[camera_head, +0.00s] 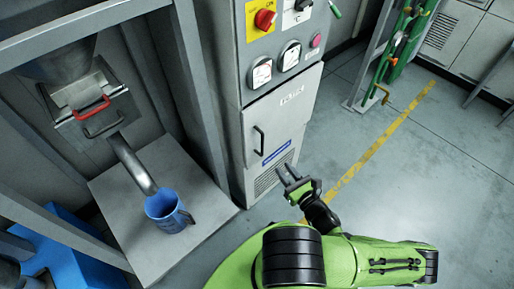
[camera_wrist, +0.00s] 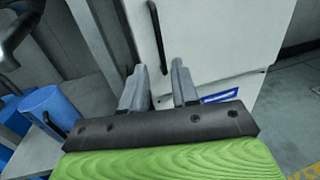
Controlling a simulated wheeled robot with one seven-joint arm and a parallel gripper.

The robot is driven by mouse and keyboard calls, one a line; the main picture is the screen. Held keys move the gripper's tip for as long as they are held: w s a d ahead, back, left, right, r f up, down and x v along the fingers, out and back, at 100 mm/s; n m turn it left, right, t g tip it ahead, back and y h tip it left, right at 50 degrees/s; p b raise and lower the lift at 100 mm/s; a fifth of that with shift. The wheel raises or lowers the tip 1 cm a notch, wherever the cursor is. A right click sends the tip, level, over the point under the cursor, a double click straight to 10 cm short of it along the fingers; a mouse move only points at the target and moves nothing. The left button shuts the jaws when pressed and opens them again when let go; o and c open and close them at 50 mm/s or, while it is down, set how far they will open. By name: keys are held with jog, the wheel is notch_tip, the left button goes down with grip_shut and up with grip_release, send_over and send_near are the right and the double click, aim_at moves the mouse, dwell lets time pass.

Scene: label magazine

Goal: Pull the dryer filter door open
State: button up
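The dryer's filter door (camera_head: 284,120) is a light grey panel low on the grey cabinet, with a black vertical bar handle (camera_head: 259,141) at its left side. The door looks shut. In the wrist view the handle (camera_wrist: 158,36) stands just beyond my fingertips, nearly in line with the space between them. My gripper (camera_head: 286,174) is in front of the lower part of the door, below and to the right of the handle in the head view. Its two grey fingers (camera_wrist: 157,78) are apart with nothing between them. I see no contact with the handle.
A blue mug (camera_head: 166,212) stands on a grey platform (camera_head: 213,209) under a metal spout at left. A grey frame post (camera_head: 200,95) rises left of the cabinet. Knobs and gauges sit above the door. Floor with a yellow line (camera_head: 385,140) is open at right.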

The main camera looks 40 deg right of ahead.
jog(key=b, duration=0.2)
send_over(262, 156)
jog(key=shift+w+d, duration=0.2)
grip_shut()
